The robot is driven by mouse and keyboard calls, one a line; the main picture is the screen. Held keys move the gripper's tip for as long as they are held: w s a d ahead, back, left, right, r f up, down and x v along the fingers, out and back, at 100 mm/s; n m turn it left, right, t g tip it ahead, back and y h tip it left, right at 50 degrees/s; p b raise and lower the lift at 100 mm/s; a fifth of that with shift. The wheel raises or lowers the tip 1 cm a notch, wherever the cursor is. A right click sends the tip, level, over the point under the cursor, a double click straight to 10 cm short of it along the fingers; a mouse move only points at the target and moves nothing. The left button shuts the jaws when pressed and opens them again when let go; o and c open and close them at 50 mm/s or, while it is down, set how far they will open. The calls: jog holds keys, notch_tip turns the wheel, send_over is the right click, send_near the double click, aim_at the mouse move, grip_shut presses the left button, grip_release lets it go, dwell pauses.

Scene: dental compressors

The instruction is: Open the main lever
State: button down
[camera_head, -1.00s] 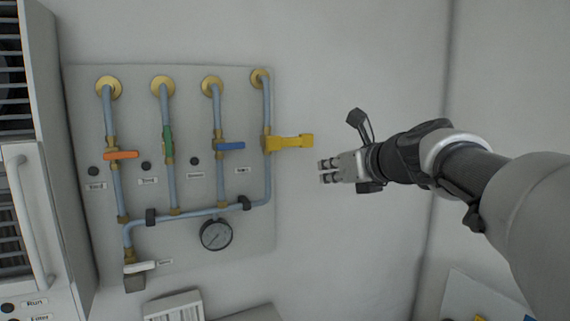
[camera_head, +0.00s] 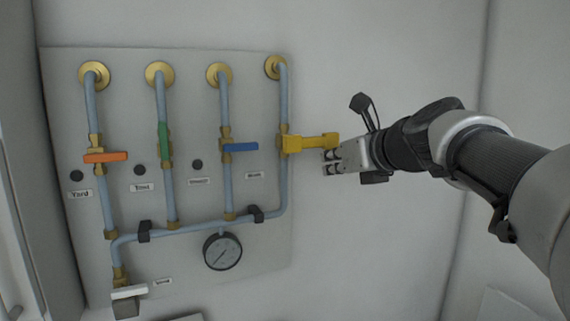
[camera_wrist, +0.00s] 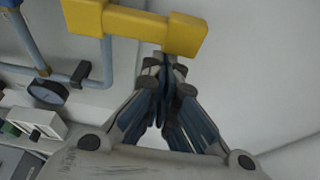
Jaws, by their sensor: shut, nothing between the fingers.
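The yellow lever (camera_head: 312,142) sticks out to the right, level, from the valve on the rightmost pipe. The small label nearest to it (camera_head: 255,175) is too blurred to read surely. My gripper (camera_head: 328,161) is shut and empty, just below the free end of the yellow lever. In the wrist view the fingertips (camera_wrist: 166,66) are together right by the lower edge of the yellow lever (camera_wrist: 140,24), near its wide end. I cannot tell whether they touch it.
The panel (camera_head: 190,262) also carries an orange lever (camera_head: 105,157), a green lever (camera_head: 164,142), a blue lever (camera_head: 240,147), a white lever (camera_head: 129,292) at lower left and a gauge (camera_head: 222,251). The wall right of the panel is bare.

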jog(key=shift+d+r, duration=0.15)
jog(key=shift+r, duration=0.15)
